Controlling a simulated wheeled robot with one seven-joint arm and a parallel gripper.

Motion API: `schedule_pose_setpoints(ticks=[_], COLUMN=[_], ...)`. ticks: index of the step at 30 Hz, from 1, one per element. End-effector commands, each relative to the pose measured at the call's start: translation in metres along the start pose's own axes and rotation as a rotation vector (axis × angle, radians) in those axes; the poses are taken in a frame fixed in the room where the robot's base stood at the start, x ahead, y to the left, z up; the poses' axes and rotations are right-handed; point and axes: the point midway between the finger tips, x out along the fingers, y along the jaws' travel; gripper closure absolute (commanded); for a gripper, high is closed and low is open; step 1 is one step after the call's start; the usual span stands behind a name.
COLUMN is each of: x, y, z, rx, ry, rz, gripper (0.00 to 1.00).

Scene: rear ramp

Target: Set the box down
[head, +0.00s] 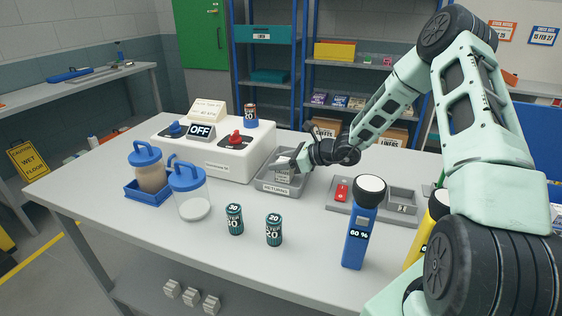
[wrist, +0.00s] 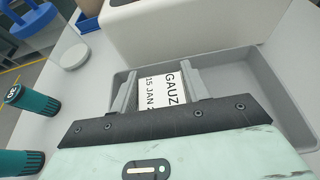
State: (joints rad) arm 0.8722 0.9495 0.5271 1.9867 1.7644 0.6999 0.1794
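The box is a small white gauze box (wrist: 162,90), printed "GAUZ" and "15 JAN", in the wrist view. My gripper (wrist: 160,88) has a finger against each side of it, and the box fills the gap between them. In the head view my gripper (head: 287,163) is over the grey tray marked RETURNS (head: 277,189), pointing down into it. The tray's wall and floor show around the fingers in the wrist view (wrist: 285,95). I cannot tell whether the box touches the tray floor.
A white machine with an OFF sign (head: 225,158) stands left of the tray. A grey panel with a red switch (head: 342,190) and a blue bottle (head: 357,232) are at right. Two dark green cans (head: 234,219) and lidded jars (head: 188,190) stand in front and left.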

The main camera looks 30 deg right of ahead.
Motion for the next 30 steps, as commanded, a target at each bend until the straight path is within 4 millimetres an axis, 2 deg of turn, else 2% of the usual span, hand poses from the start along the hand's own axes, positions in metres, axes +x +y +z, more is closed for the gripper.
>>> schedule_pose_setpoints(ticks=[1, 2, 14, 17, 24, 30], x=[0.000, 0.000, -0.004, -0.019, -0.070, -0.105], y=[0.000, 0.000, -0.001, -0.002, -0.001, -0.001], z=[0.000, 0.000, 0.004, 0.002, 0.002, 0.002], rx=[0.000, 0.000, 0.000, 0.000, -0.001, 0.000], ry=[0.000, 0.001, 0.001, 0.002, 0.002, 0.002], rz=[0.000, 0.000, -0.001, -0.004, -0.005, -0.004], gripper=[0.41, 0.33, 0.33, 0.33, 0.33, 0.33])
